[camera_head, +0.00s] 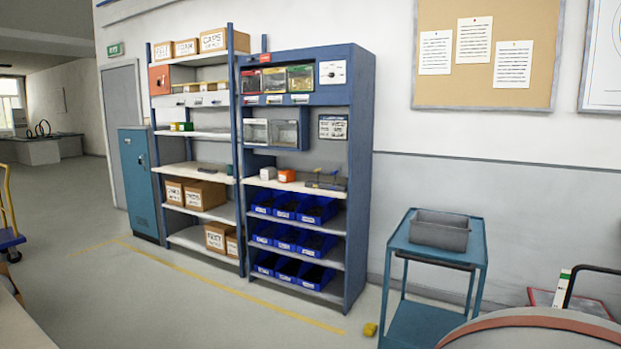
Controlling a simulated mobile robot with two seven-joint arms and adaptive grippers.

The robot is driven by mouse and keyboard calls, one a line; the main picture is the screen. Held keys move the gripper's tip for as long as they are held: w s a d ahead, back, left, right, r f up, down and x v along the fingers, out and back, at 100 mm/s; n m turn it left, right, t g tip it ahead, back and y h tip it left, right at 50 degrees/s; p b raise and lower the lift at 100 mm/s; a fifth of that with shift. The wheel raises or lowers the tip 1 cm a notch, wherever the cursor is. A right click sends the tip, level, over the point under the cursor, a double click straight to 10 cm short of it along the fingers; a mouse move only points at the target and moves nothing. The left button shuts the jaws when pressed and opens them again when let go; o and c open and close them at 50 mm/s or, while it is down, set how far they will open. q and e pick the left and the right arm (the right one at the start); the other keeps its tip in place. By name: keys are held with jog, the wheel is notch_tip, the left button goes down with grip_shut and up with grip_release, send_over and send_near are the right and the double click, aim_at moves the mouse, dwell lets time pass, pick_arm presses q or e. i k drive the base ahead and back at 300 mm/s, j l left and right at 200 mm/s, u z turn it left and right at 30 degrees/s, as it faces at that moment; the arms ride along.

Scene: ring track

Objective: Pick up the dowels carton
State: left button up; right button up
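Several brown cartons with white labels stand on the left shelving unit (243,150). Two cartons are on its lower middle shelf, a left one (174,192) and a right one (205,196). Their print is too small to read surely, so I cannot tell which carton is the dowels carton. On the top shelf is a carton that seems to read CAPS (224,40), with two smaller cartons to its left. A carton (216,237) and a smaller one (232,244) sit on the bottom shelf. Neither of my grippers is in view.
A blue rack (359,190) with blue bins (318,210) adjoins the shelving on the right. A blue locker (138,180) stands left. A teal cart (397,245) with a grey tray (439,231) stands right. A small yellow object (370,329) lies on the floor. Open floor lies before the shelves.

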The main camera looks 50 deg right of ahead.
aim_at(287, 176)
jog(key=i+l+z, duration=0.2)
jog(key=z, duration=0.2)
jog(key=i+l+z, duration=0.1)
jog(key=i+z, duration=0.3)
jog(key=i+l+z, duration=0.1)
jog(key=z, duration=0.3)
jog(key=i+j+z, duration=0.15)
jog(key=i, duration=0.3)
jog(key=i+z, duration=0.15)
jog(key=i, duration=0.3)
jog(key=i+j+z, duration=0.1)
jog(key=i+j, duration=0.15)
jog(key=i, duration=0.2)
jog(key=i+j, duration=0.15)
jog(key=i, duration=0.2)
jog(key=i+j, duration=0.15)
jog(key=i, duration=0.25)
jog(key=i+j, duration=0.15)
jog(key=i, duration=0.2)
